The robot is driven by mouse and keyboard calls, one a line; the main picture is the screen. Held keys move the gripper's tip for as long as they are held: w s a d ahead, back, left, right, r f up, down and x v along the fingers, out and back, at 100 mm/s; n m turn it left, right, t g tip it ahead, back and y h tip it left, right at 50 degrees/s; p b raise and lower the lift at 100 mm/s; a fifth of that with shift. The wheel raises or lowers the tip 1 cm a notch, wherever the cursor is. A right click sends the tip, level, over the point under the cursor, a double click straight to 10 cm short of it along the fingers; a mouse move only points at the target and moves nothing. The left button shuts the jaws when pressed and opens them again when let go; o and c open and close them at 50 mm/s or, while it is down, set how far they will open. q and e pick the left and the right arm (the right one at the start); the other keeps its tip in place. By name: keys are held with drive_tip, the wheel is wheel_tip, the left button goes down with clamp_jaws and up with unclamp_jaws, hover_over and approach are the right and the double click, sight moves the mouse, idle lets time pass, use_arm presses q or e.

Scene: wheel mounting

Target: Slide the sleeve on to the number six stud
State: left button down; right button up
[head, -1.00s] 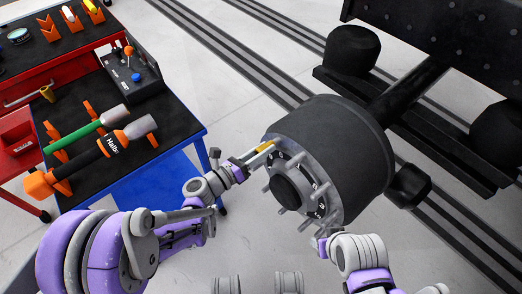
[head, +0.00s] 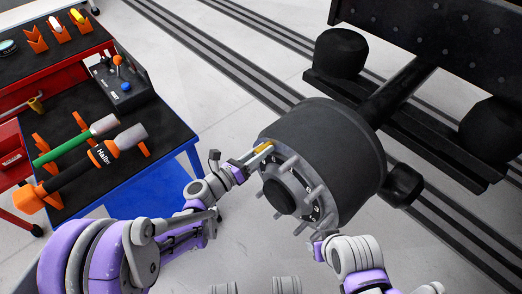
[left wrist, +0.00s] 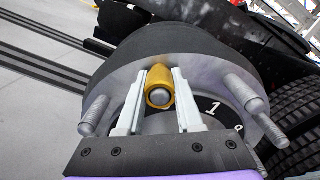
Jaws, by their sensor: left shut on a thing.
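The yellow sleeve (head: 264,147) is at the upper left of the wheel hub's face. In the left wrist view the sleeve (left wrist: 158,75) lies between the two pale fingers of my left gripper (left wrist: 159,92), which is shut on it. A grey round end (left wrist: 159,97) shows inside the sleeve's bore, so it appears to sit around a stud. Bare threaded studs stand at left (left wrist: 95,115) and right (left wrist: 245,92). A white "1" is on the dark ring right of the fingers; I cannot read the sleeve's stud number. My right gripper (head: 318,238) is below the hub, its jaws unclear.
The big dark wheel drum (head: 335,150) hangs on an axle with dark frame parts behind it. A blue and black tool cart (head: 165,170) stands at left, carrying a Halter-like black and orange tool (head: 90,162) and a green-handled one. Grey floor lies between.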

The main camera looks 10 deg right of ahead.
use_arm(q)
drive_tip(key=shift+c, duration=2.4)
unclamp_jaws()
drive_tip(key=p+v, duration=0.1)
drive_tip(key=v, duration=1)
drive_tip(key=shift+d, duration=0.1)
